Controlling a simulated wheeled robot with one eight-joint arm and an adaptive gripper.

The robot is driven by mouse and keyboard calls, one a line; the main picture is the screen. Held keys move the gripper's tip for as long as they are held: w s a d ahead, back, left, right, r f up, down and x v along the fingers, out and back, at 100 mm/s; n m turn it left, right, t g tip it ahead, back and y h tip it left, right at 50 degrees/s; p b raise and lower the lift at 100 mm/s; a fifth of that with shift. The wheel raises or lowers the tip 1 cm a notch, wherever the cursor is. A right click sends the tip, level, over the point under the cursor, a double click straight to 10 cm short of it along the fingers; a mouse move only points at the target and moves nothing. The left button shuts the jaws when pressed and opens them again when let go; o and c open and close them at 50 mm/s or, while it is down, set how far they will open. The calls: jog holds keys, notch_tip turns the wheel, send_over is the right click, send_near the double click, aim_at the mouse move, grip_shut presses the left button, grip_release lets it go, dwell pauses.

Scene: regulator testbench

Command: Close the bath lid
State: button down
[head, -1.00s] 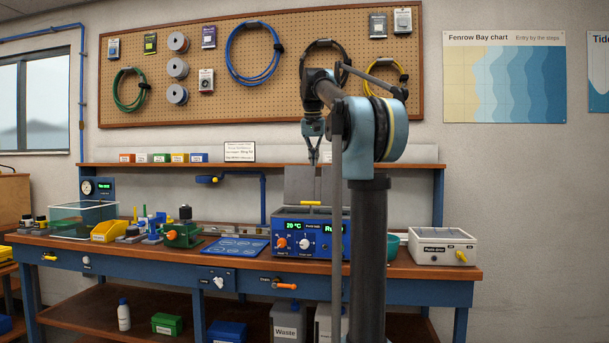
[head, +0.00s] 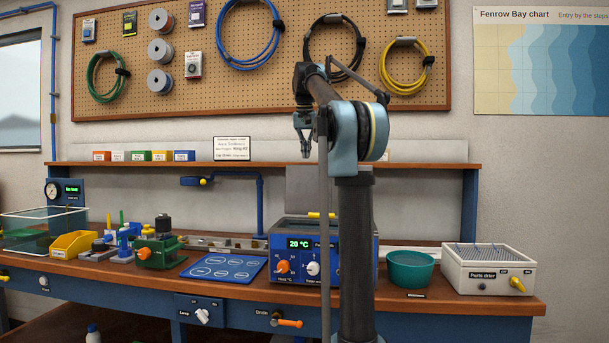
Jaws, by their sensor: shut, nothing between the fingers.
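The bath (head: 295,262) is a blue box on the bench, with a green 20 °C display and an orange and a white knob on its front. Its grey lid (head: 305,190) stands upright above it, open, with a yellow handle (head: 318,214) along the lower edge. My arm and column hide the right part of the bath and lid. My gripper (head: 306,155) is shut and empty, pointing down. In the picture it sits just above the lid's top edge; I cannot tell the gap in depth.
A green bowl (head: 408,270) and the white parts drier (head: 487,270) stand right of the bath. A blue mat (head: 224,268) and a green device (head: 160,253) stand left. A shelf (head: 420,166) runs behind. A blue swing pipe (head: 261,205) rises left of the lid.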

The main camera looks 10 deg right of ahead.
aim_at(306, 171)
jog(key=shift+f, duration=4.05)
